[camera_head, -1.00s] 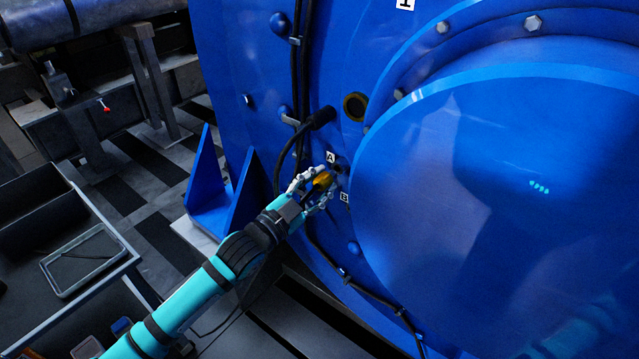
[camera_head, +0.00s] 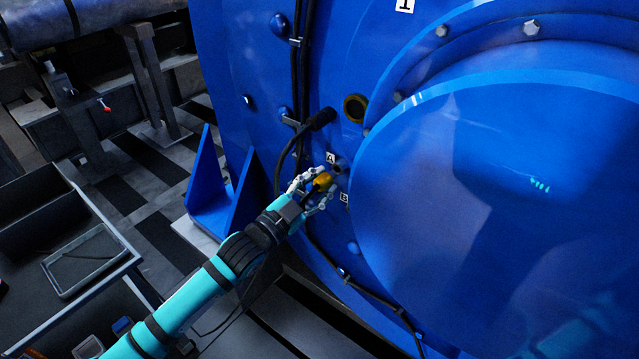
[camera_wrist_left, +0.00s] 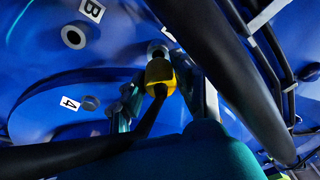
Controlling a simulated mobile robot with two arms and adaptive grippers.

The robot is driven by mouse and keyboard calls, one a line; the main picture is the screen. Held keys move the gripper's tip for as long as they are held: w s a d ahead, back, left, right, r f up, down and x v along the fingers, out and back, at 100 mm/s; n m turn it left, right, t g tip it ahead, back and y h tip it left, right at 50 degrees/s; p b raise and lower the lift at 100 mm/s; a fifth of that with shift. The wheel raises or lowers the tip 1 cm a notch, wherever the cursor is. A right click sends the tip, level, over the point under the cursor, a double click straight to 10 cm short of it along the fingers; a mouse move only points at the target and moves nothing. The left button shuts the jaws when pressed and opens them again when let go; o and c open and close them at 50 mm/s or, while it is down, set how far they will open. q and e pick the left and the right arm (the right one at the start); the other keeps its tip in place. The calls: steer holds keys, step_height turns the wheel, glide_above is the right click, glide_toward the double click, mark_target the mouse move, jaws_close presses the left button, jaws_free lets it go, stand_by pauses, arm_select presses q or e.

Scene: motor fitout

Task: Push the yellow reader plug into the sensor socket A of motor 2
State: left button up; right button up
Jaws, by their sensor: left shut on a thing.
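My left gripper (camera_head: 321,190) is shut on the yellow reader plug (camera_head: 322,181), close to the blue motor face. The plug also shows in the left wrist view (camera_wrist_left: 160,74), between the fingers (camera_wrist_left: 165,98), with its black cable running back. Its front end points at a round grey socket (camera_wrist_left: 157,47). In the head view socket A (camera_head: 340,167) lies just beyond the plug, beside the white label A (camera_head: 331,158). Whether the plug touches or enters it I cannot tell. Label B (camera_head: 345,198) and its socket (camera_wrist_left: 73,36) are nearby. My right gripper is out of view.
A black cable connector (camera_head: 320,118) sticks out above the gripper, and a thick black cable (camera_wrist_left: 215,65) crosses the wrist view. A grey cart with a tray (camera_head: 85,262) stands at left.

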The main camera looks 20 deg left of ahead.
mark_target(329, 175)
arm_select(q)
steer(key=shift+w+d, duration=0.25)
steer(key=shift+w, duration=0.4)
steer(key=shift+w+d, duration=0.15)
steer(key=shift+w, duration=0.25)
steer(key=shift+w+d, duration=0.15)
steer(key=shift+w, duration=0.3)
steer(key=o, duration=1.1)
steer(key=shift+s+f, duration=0.1)
steer(key=shift+s, duration=0.1)
steer(key=v, duration=1.1)
steer(key=shift+s, duration=0.3)
